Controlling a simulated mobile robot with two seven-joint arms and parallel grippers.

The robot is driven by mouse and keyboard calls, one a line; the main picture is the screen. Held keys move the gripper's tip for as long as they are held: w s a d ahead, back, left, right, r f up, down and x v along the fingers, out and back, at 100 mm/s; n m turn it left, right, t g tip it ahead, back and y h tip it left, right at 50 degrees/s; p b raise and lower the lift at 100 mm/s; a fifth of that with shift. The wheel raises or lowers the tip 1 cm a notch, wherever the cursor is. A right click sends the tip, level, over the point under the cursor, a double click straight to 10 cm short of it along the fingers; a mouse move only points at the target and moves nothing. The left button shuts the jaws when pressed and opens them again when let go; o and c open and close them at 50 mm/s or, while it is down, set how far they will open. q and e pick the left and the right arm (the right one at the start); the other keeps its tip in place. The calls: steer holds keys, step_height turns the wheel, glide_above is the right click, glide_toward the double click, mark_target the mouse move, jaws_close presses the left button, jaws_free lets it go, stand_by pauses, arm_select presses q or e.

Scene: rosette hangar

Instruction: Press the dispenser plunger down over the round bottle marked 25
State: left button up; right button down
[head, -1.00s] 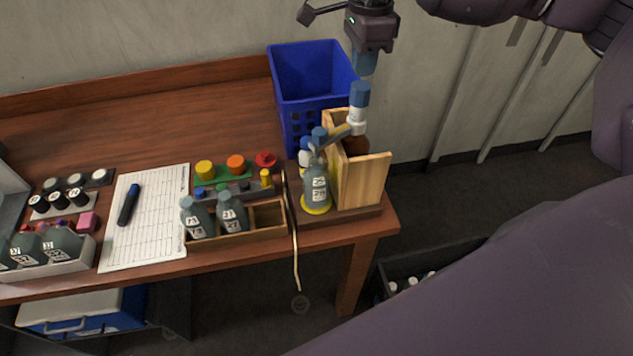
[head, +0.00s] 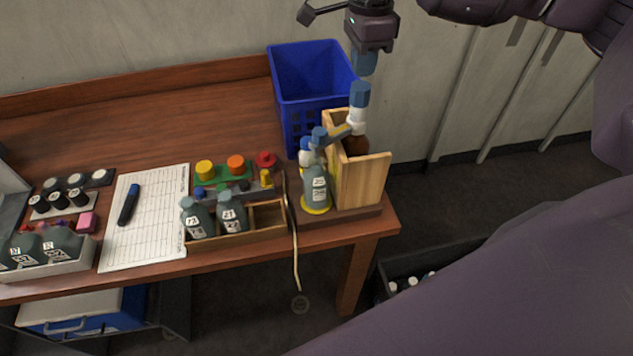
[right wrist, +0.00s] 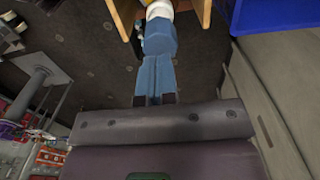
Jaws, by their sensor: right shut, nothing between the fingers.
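The dispenser is a brown bottle (head: 355,145) in a wooden holder (head: 362,182), with a white collar and a blue plunger (head: 359,93) on top. Its spout (head: 336,133) points left over the round grey bottle (head: 316,187), which stands upright on a yellow ring in front of the holder. Its label is too small to read surely. My right gripper (head: 363,64) is shut and empty just above the plunger, fingers pointing down. In the right wrist view, the blue fingers (right wrist: 154,78) line up with the plunger (right wrist: 159,38); contact is unclear. My left gripper is out of view.
A blue basket (head: 308,80) stands behind the holder. A wooden tray (head: 268,218) with two grey bottles sits to the left, a cord (head: 294,235) beside it. A paper sheet with a marker (head: 129,204) lies further left. The table's back middle is clear.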

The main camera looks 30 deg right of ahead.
mark_target(361, 85)
steer(key=shift+f, duration=0.1)
stand_by(0.3)
steer(key=shift+f+b, duration=1.05)
steer(key=shift+f, duration=0.25)
steer(key=shift+f+b, duration=0.4)
steer(key=shift+f, duration=0.2)
steer(key=shift+r, duration=0.2)
steer(key=shift+r+p, duration=0.85)
steer(key=shift+r, duration=0.8)
steer(key=shift+r+p, duration=0.85)
steer(key=shift+r, duration=0.9)
